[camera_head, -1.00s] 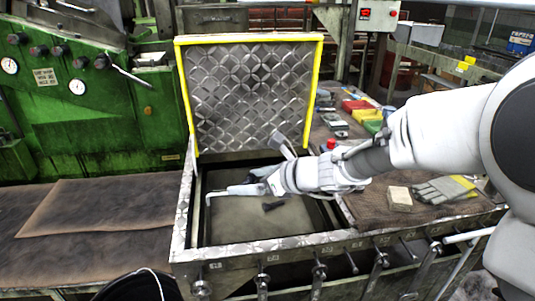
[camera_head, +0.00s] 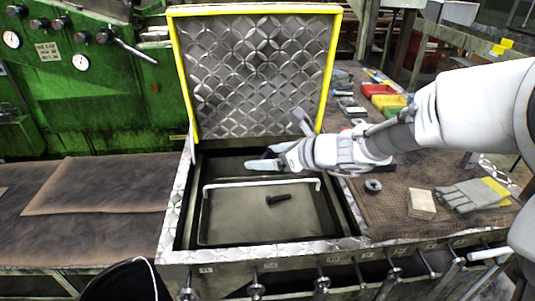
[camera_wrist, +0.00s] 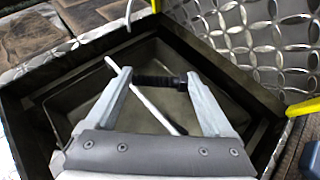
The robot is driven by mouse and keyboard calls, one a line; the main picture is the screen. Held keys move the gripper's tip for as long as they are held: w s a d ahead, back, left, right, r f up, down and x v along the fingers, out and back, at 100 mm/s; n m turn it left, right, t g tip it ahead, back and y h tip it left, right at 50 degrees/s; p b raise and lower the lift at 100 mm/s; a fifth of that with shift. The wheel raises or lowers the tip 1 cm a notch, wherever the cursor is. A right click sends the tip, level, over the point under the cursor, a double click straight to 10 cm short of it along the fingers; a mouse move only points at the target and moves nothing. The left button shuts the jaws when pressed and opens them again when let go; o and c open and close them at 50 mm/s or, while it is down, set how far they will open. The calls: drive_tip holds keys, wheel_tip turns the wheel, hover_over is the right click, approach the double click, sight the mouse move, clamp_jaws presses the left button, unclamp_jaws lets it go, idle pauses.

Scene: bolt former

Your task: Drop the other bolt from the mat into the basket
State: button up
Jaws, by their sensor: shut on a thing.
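My gripper (camera_head: 262,165) is over the open, lidded bay, above and behind the basket's pale handle (camera_head: 262,184). In the wrist view my gripper (camera_wrist: 160,82) is shut on a dark bolt (camera_wrist: 158,80), which spans between its two fingertips. In the head view this held bolt is hidden by the fingers. Another dark bolt (camera_head: 278,199) lies on the floor of the grey basket (camera_head: 245,225), in front of the handle in the picture. The brown mat (camera_head: 388,222) lies to the right of the bay.
The patterned lid (camera_head: 260,75) with a yellow edge stands upright behind the bay. On the mat are a dark ring (camera_head: 373,186), a pale block (camera_head: 421,204) and gloves (camera_head: 465,194). Coloured bins (camera_head: 383,96) stand behind my arm. Levers line the front.

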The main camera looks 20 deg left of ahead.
drive_tip(key=shift+f+b, duration=1.75)
drive_tip(key=shift+f, duration=0.6)
drive_tip(key=o, duration=1.2)
drive_tip(key=p+v, duration=0.4)
drive_tip(key=v, duration=1.3)
drive_tip(key=shift+d+r, duration=0.2)
drive_tip(key=shift+d, duration=0.05)
drive_tip(key=shift+s, duration=0.1)
